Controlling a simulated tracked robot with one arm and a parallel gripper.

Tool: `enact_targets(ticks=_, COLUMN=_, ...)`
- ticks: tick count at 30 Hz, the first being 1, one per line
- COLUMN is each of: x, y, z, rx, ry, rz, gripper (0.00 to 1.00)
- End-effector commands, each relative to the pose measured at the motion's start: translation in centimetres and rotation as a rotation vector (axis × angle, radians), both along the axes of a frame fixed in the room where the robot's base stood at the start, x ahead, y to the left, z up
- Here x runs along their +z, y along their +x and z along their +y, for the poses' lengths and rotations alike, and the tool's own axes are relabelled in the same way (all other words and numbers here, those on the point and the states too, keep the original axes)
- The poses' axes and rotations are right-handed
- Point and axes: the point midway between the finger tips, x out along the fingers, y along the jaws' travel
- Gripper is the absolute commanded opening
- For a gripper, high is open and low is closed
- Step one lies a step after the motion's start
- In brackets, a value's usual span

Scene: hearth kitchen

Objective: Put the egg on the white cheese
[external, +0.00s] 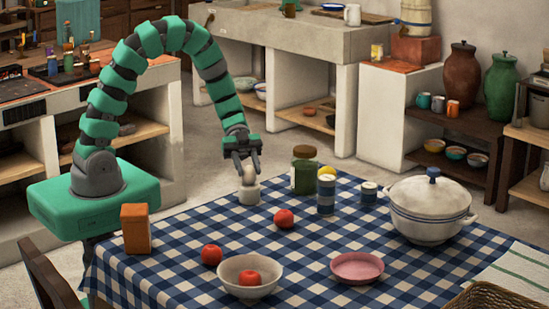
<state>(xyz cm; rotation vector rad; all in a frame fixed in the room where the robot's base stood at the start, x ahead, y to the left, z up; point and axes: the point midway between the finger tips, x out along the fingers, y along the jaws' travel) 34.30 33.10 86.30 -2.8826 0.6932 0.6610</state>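The egg (249,174) is pale and sits upright on top of the white cheese (249,194), a short white cylinder at the back left of the checked tablecloth. It seems to touch the cheese, though the contact is small in view. My gripper (248,164) points down just above the egg. Its two dark fingers look spread apart, wider than the egg, with the egg's top between or just below the fingertips. I see no clear finger contact with the egg.
A green jar (304,172), a striped can (326,195) and a white pot (430,209) stand to the right. Tomatoes (284,218), a cream bowl (233,271), a pink plate (357,267) and an orange box (135,229) are nearer. Cloth left of the cheese is clear.

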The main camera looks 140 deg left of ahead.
Motion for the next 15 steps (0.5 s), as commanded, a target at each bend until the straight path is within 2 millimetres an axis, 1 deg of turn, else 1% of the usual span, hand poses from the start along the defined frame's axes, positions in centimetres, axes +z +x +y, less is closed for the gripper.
enact_targets(ticks=1, x=0.0, y=-0.01, z=0.0, rx=0.0, ry=0.0, rz=0.0, gripper=0.48)
enact_targets(ticks=2, x=0.0, y=-0.01, z=0.0, rx=0.0, ry=0.0, rz=0.0, gripper=0.56)
enact_targets(ticks=12, x=0.15, y=-0.01, z=0.0, rx=0.0, ry=0.001, rz=0.0, gripper=0.56)
enact_targets(ticks=15, x=0.48, y=-0.52, z=0.35, rx=0.002, ry=0.003, rz=0.001, gripper=0.56)
